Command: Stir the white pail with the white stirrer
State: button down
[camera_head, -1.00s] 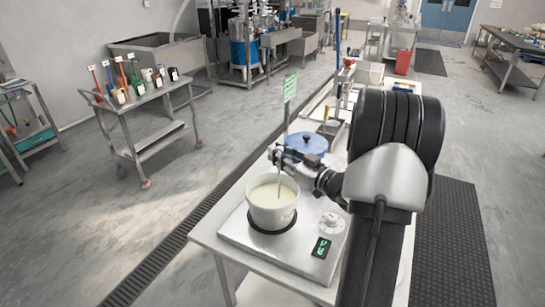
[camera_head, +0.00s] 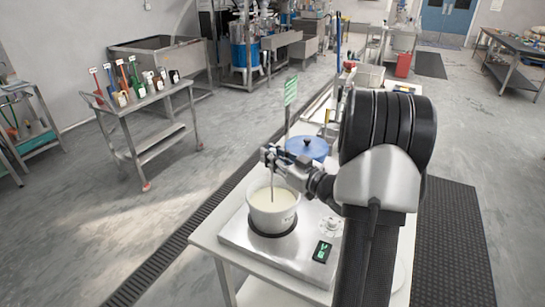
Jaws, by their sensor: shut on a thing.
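The white pail (camera_head: 272,213) stands upright on a metal hot plate with a dial and a lit green display. It holds a pale cream liquid. My gripper (camera_head: 267,158) is above the pail's far rim, shut on the stirrer (camera_head: 272,188). The stirrer is a thin rod that hangs nearly upright, with its lower end inside the pail at the liquid. The tip is hidden in the liquid. The rod looks greyish at this size.
The hot plate (camera_head: 295,262) sits at the near end of a white table.

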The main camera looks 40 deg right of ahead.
jog(key=shift+r+p, duration=3.3)
jog(key=shift+r, duration=1.4)
notch_tip(320, 180, up, 5)
jog(key=p, duration=0.4)
